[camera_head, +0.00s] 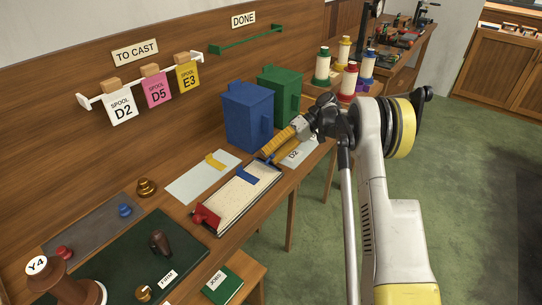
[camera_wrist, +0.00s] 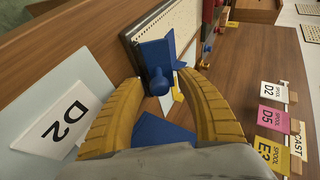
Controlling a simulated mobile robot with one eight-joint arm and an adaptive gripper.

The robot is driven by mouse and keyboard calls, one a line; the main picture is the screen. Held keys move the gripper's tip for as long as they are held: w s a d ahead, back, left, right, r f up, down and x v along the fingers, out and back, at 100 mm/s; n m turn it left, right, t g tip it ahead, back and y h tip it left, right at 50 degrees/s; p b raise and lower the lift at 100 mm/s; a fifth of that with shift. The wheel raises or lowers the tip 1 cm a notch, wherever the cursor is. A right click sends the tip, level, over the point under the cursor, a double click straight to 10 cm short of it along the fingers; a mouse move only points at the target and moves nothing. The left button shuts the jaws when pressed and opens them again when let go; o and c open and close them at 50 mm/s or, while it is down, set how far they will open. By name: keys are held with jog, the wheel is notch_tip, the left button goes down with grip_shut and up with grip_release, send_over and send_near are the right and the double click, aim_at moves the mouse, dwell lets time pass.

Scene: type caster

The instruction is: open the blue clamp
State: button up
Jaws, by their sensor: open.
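The blue clamp (camera_wrist: 155,52) stands at the near end of the long pale tray in the wrist view, with a rounded blue knob facing me. In the head view, blue parts show at that right end, partly behind my fingers, and a blue piece (camera_head: 247,175) lies across the tray. My gripper (camera_wrist: 160,84) is open, its yellow curved fingers either side of the knob; I cannot tell whether they touch it. In the head view my gripper (camera_head: 267,154) is at the tray's right end. Another blue surface (camera_wrist: 163,132) shows between the fingers, partly hidden by the gripper body.
The pale tray (camera_head: 225,200) has a red clamp (camera_head: 205,216) at its left end. A blue bin (camera_head: 247,115) and a green bin (camera_head: 281,92) stand close behind my gripper. A D2 card (camera_head: 293,153) lies beside it. A pale sheet (camera_head: 196,184) lies behind the tray.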

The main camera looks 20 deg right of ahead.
notch_tip(320, 180, up, 10)
dwell(0.4)
